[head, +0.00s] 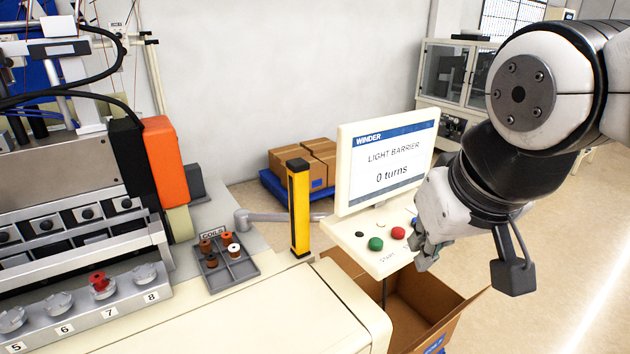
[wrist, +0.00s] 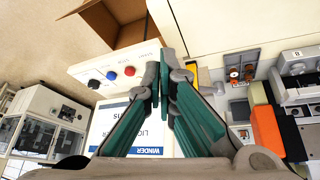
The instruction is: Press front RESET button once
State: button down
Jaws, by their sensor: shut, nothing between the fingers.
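The control panel (head: 350,232) sits below the WINDER screen (head: 395,160), which reads "LIGHT BARRIER, 0 turns". A green button (head: 376,243) and a red button (head: 398,233) show on it in the head view. In the wrist view, a blue button (wrist: 112,75) sits between the red button (wrist: 130,70) and a black knob (wrist: 94,84). The small label by the blue button is not legible enough to confirm RESET. My gripper (head: 427,258) is at the panel's right end in the head view. In the wrist view its fingertips (wrist: 161,75) are together and empty; contact cannot be told.
An open cardboard box (head: 445,296) stands below the panel. A yellow light-barrier post (head: 299,205) stands left of the screen. A coil tray (head: 226,274) lies on the machine top, near an orange block (head: 166,165). Cartons (head: 300,165) stand behind.

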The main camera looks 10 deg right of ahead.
jog(key=w+d+m+h, duration=0.2)
jog(key=w+d+h, duration=0.2)
jog(key=w+d, duration=0.7)
jog(key=h+b, duration=0.1)
jog(key=h, duration=0.2)
send_over(415, 219)
jog(key=shift+g, duration=0.3)
notch_tip(415, 219, down, 4)
jog(key=shift+f, duration=0.2)
notch_tip(415, 219, down, 7)
jog(key=b, duration=0.3)
jog(key=shift+w+r+b, duration=0.1)
jog(key=shift+r+b, duration=0.1)
jog(key=shift+b, duration=0.1)
jog(key=shift+f+b, duration=1.15)
jog(key=shift+f+b, duration=1.15)
jog(key=shift+b, duration=0.35)
jog(key=shift+r, duration=0.1)
jog(key=shift+r+p, duration=0.75)
jog(key=shift+r, duration=0.35)
